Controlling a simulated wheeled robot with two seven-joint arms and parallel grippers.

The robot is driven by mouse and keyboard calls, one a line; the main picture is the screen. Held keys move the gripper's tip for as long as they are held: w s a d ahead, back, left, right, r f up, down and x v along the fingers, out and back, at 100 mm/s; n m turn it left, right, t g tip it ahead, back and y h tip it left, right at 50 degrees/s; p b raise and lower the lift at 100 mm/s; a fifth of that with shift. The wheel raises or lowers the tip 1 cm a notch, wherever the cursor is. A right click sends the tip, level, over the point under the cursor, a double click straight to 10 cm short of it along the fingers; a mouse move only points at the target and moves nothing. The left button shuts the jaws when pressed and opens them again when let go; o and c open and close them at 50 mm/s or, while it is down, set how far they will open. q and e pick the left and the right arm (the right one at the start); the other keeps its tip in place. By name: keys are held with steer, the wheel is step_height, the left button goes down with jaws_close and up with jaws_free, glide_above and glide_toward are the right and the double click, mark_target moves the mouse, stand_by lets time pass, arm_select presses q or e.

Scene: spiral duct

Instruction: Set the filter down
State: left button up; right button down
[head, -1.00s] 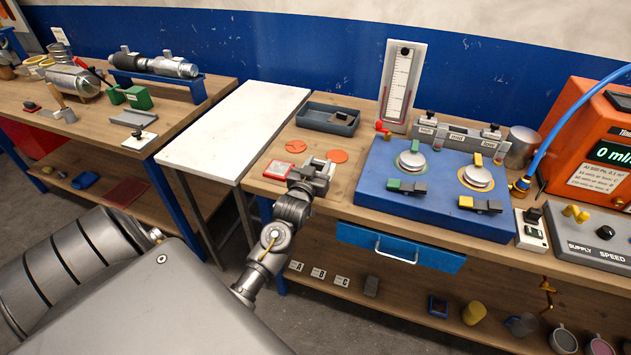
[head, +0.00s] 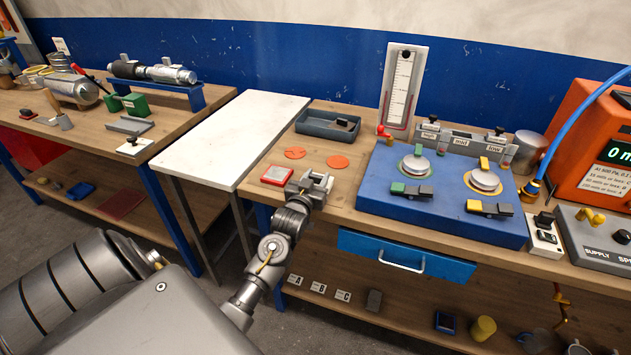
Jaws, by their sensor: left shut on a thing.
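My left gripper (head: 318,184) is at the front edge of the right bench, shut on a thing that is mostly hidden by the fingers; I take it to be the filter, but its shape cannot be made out. Two flat orange discs lie on the bench just beyond the gripper, one on the left (head: 294,153) and one on the right (head: 338,162). A red-and-white square item (head: 277,175) lies to the left of the gripper. My right gripper is not in view.
A blue fixture (head: 440,205) with two round silver caps stands right of the gripper. A dark tray (head: 327,124) lies behind the discs. A white-topped table (head: 235,135) at left is bare. An orange instrument (head: 590,150) stands at far right.

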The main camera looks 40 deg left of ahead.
arm_select(q)
steer(key=shift+f, duration=0.2)
steer(key=o, duration=1)
steer(key=shift+r, duration=0.2)
steer(key=shift+s+d+f, duration=0.1)
steer(key=shift+s+f, duration=0.05)
steer(key=shift+s, duration=0.15)
steer(key=b+v, duration=0.2)
steer(key=v, duration=0.9)
steer(key=shift+s+d, duration=0.1)
steer(key=shift+s, duration=0.05)
